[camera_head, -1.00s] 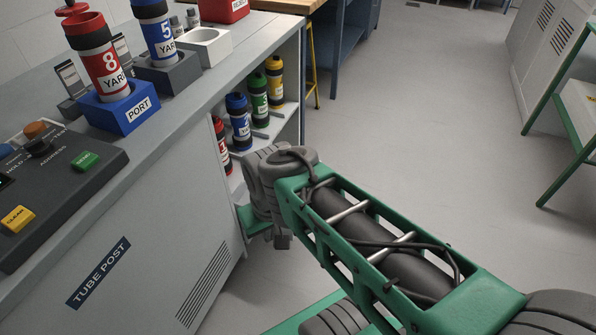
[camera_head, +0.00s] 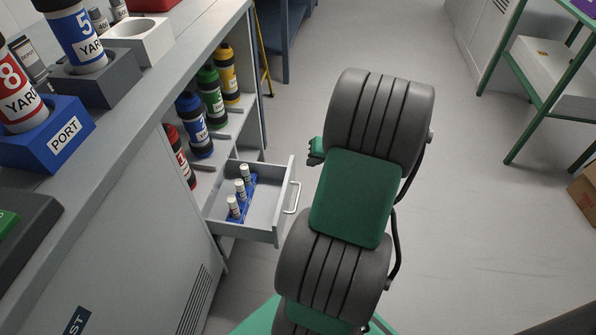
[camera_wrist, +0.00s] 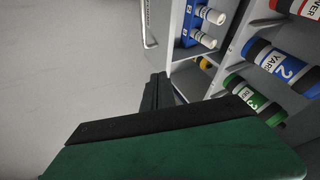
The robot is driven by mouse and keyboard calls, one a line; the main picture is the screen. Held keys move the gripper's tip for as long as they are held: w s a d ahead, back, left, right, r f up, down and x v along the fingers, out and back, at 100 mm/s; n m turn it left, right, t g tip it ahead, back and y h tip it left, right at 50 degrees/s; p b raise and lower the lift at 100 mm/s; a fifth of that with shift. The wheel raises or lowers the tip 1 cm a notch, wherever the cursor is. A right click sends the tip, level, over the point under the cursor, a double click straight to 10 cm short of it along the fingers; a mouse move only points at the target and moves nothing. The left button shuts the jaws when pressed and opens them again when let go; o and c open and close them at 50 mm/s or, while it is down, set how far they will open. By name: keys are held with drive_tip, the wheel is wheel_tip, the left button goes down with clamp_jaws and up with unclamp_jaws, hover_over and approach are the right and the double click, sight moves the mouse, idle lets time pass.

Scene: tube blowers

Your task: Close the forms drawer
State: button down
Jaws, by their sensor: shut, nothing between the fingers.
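The grey drawer (camera_head: 284,205) is pulled out from under the shelf of the tube post bench in the head view. It has a pale bar handle (camera_head: 294,198) and holds a blue rack (camera_head: 236,208) with white-capped vials. No label on it is readable. In the wrist view, the drawer front (camera_wrist: 161,30) and rack (camera_wrist: 190,25) show at the top. My gripper (camera_wrist: 158,92) is shut and empty, its dark fingers near the open drawer.
Bench-top ports (camera_head: 45,140) are at left. A green-framed rack (camera_head: 520,110) is at right.

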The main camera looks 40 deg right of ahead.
drive_tip(key=shift+m+t, duration=0.3)
drive_tip(key=shift+m, duration=0.1)
drive_tip(key=b+x, duration=0.1)
drive_tip(key=x, duration=0.3)
drive_tip(key=b+x, duration=0.2)
drive_tip(key=x, duration=0.2)
drive_tip(key=d+b+x, duration=0.1)
drive_tip(key=b+x, duration=0.1)
drive_tip(key=x, duration=0.2)
drive_tip(key=shift+w+r, duration=0.15)
drive_tip(key=shift+w, duration=0.1)
